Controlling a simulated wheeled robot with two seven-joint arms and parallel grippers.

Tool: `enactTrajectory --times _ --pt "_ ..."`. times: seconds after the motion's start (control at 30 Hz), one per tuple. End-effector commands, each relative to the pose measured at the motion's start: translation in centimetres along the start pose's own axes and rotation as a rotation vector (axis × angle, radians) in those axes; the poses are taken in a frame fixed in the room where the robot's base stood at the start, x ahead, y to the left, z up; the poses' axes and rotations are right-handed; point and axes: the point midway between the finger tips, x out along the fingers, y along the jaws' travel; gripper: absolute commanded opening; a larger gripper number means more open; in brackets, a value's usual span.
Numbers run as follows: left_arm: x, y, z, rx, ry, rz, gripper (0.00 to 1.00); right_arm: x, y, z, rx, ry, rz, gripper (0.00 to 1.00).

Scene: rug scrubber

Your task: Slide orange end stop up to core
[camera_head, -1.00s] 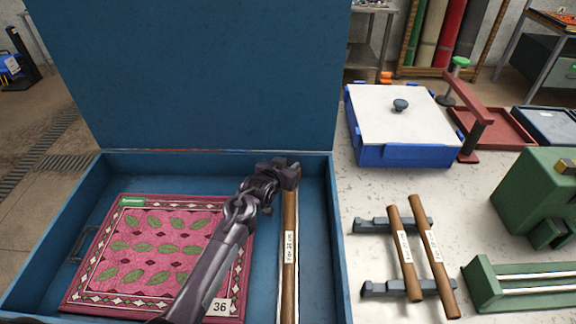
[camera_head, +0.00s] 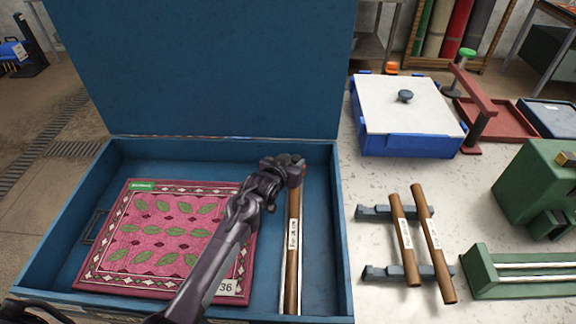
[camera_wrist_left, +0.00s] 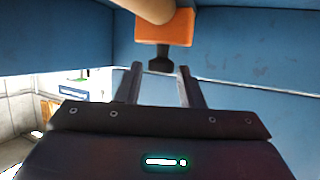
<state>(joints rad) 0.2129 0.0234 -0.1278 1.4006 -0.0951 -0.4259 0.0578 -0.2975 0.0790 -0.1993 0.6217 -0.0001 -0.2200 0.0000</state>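The orange end stop (camera_wrist_left: 178,27) shows in the left wrist view, with a dark knob (camera_wrist_left: 160,63) under it. The round brown end of the core (camera_wrist_left: 148,8) is seen against it at the top; whether they touch I cannot tell. In the head view the core (camera_head: 292,270) lies lengthwise in the blue case, along its right side. My left gripper (camera_head: 292,167) is at the core's far end and mostly hides the stop there. In the wrist view its two fingers (camera_wrist_left: 158,72) are apart, with the knob near and between their tips. My right gripper is not in view.
The blue case (camera_head: 344,240) has its lid (camera_head: 200,70) raised at the back. A pink patterned rug (camera_head: 160,240) lies in it under my left arm. To the right are two brown rods (camera_head: 432,240) on grey rests, a blue-white box (camera_head: 400,110) and green fixtures (camera_head: 540,190).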

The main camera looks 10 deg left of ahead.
Motion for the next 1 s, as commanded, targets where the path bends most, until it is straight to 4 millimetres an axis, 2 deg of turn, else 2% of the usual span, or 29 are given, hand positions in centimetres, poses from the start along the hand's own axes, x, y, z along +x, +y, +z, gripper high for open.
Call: enactTrajectory --times 0.3,0.5,1.0 --pt "-4.5 0.0 0.3 0.001 -0.003 0.0 0.34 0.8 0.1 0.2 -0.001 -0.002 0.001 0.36" --pt "-6.6 0.0 0.2 0.001 -0.002 0.001 0.34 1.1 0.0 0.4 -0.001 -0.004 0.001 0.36" --pt "-7.1 0.0 0.1 0.0 -0.003 0.001 0.34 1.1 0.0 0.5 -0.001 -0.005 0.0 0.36"
